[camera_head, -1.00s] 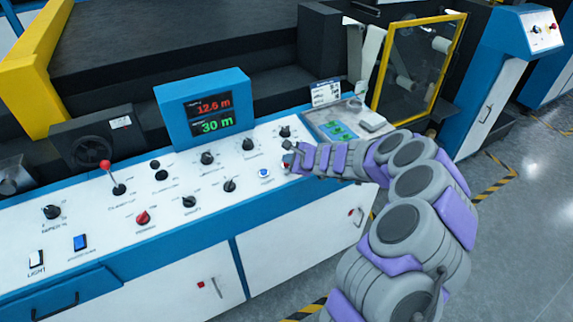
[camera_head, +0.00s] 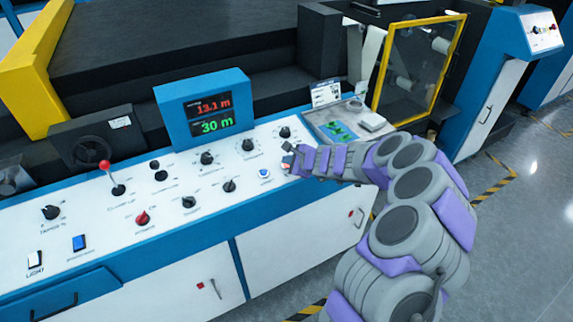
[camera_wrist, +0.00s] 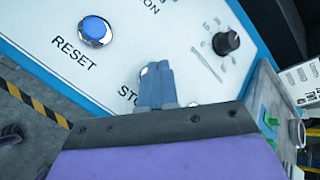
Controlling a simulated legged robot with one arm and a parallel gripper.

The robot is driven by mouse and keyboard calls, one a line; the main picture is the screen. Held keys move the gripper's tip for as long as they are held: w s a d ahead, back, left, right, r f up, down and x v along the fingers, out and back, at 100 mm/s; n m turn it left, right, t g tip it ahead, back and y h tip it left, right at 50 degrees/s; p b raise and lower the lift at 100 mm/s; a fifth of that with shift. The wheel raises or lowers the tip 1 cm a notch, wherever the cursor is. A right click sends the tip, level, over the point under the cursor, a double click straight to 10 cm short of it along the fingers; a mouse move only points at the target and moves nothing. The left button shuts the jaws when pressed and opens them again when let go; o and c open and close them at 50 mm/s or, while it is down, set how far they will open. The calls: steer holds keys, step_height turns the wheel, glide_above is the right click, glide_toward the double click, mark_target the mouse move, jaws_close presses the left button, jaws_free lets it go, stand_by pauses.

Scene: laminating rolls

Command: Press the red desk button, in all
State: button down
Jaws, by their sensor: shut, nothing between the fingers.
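My gripper (camera_head: 287,163) is at the right part of the white control desk (camera_head: 262,217), right of the blue RESET button (camera_head: 264,174). In the wrist view my gripper (camera_wrist: 157,82) has its fingers together, with nothing between them. The fingers stand over the spot beside a partly covered label starting "STO". The red desk button is mostly hidden behind the fingertips; only a small pale reddish bit shows at their edge. I cannot tell if the tips touch or press it. The blue RESET button (camera_wrist: 95,30) is clear of the fingers.
Black knobs (camera_head: 207,158), a red selector knob (camera_head: 142,218) and a red-ball lever (camera_head: 105,166) stand on the desk to the left. A blue display box (camera_head: 205,107) reads 13.1 m and 30 m. A grey tray (camera_head: 322,128) lies beyond my gripper.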

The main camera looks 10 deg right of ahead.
stand_by(0.4)
steer(key=shift+s+r+p, duration=0.15)
steer(key=shift+r+p, duration=0.5)
steer(key=shift+r, duration=0.1)
steer(key=shift+r, duration=0.1)
steer(key=r+p, duration=0.2)
steer(key=r, duration=0.1)
steer(key=r+p, duration=0.1)
steer(key=p, duration=0.1)
steer(key=shift+s+d+r, duration=0.2)
steer(key=shift+s+r, duration=0.15)
steer(key=shift+s, duration=0.05)
steer(key=shift+a+r, duration=0.1)
stand_by(0.3)
